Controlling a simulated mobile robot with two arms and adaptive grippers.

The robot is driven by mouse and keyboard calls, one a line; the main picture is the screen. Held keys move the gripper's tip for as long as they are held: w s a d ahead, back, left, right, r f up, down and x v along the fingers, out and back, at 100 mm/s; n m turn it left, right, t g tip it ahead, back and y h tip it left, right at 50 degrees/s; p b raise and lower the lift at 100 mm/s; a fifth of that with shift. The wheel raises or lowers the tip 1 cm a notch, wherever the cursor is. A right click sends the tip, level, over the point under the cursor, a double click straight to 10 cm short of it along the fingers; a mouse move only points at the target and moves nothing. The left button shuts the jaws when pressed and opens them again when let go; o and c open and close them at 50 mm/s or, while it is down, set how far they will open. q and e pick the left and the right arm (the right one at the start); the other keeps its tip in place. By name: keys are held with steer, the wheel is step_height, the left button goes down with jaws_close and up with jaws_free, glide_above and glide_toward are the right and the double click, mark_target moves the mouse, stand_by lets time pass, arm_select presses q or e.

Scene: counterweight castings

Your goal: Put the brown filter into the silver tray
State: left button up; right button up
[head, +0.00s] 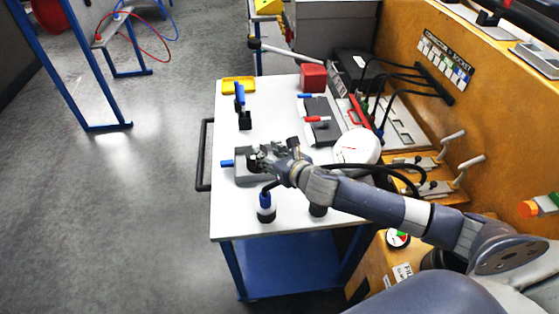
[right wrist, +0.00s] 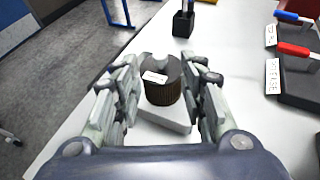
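The brown filter (right wrist: 163,92) is a short ribbed cylinder with a dark top and a white label. It stands upright at a light grey block (right wrist: 165,119); I cannot tell whether it rests on or behind it. In the head view the grey block (head: 243,178) has a blue handle, and my gripper mostly hides the filter. My right gripper (head: 262,154) is open, its fingers on either side of the filter in the right wrist view (right wrist: 163,82), with small gaps visible. I cannot identify the silver tray for certain. My left gripper is not in view.
An orange workbench (head: 500,100) stands at the right. The cart's front-left top is clear.

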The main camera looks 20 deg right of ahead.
steer(key=v, duration=0.6)
steer(key=shift+b, duration=0.35)
steer(key=shift+w, duration=0.1)
